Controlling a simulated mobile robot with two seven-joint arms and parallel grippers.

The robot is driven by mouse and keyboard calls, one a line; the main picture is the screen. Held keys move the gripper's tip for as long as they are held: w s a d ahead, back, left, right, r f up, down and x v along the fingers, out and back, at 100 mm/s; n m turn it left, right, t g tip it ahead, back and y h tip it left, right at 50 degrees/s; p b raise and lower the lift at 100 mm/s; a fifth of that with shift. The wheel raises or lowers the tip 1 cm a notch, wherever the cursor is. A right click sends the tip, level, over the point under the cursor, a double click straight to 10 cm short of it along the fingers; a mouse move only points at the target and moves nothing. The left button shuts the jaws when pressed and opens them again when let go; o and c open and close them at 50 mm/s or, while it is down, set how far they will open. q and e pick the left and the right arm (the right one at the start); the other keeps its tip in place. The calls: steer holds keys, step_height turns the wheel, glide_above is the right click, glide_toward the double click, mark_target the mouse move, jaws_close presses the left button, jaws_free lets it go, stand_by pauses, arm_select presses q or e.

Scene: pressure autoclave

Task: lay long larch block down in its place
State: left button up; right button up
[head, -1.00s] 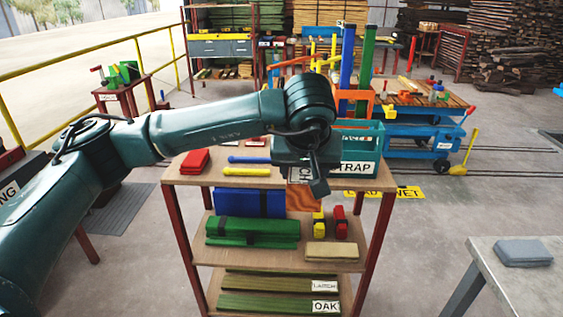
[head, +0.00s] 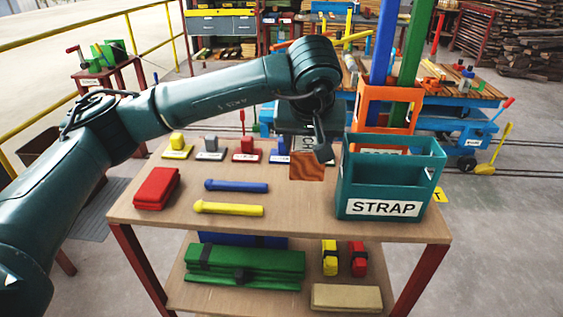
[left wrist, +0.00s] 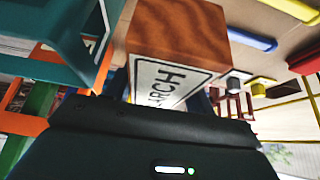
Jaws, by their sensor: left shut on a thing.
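My left gripper (head: 308,137) is shut on the larch block (head: 307,167), a reddish-brown wood-grained block, over the back part of the bench top. The gripper hides much of the block in the head view. In the left wrist view the block (left wrist: 182,28) extends from the jaws and shows a white label (left wrist: 165,84) ending in "ARCH". I cannot tell whether the block touches the bench top. My right gripper is not in view.
The bench top (head: 290,222) carries a teal STRAP bin (head: 385,185) close right of the block, an orange bin (head: 388,105) behind, a red block (head: 157,187), blue (head: 236,186) and yellow (head: 228,209) rods, and several small labelled pieces. The bench top's front is clear.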

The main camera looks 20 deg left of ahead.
arm_select(q)
steer(key=shift+w+f, duration=0.2)
step_height(320, 180, down, 5)
steer(key=shift+s+f, duration=0.1)
steer(key=shift+s, duration=0.05)
steer(key=shift+f+p, duration=0.3)
steer(key=shift+f, duration=1.75)
steer(key=shift+f, duration=0.1)
steer(key=shift+f+b, duration=0.2)
steer(key=shift+b, duration=0.1)
steer(key=o, duration=1.2)
steer(key=shift+r, duration=0.1)
steer(key=shift+c, duration=0.2)
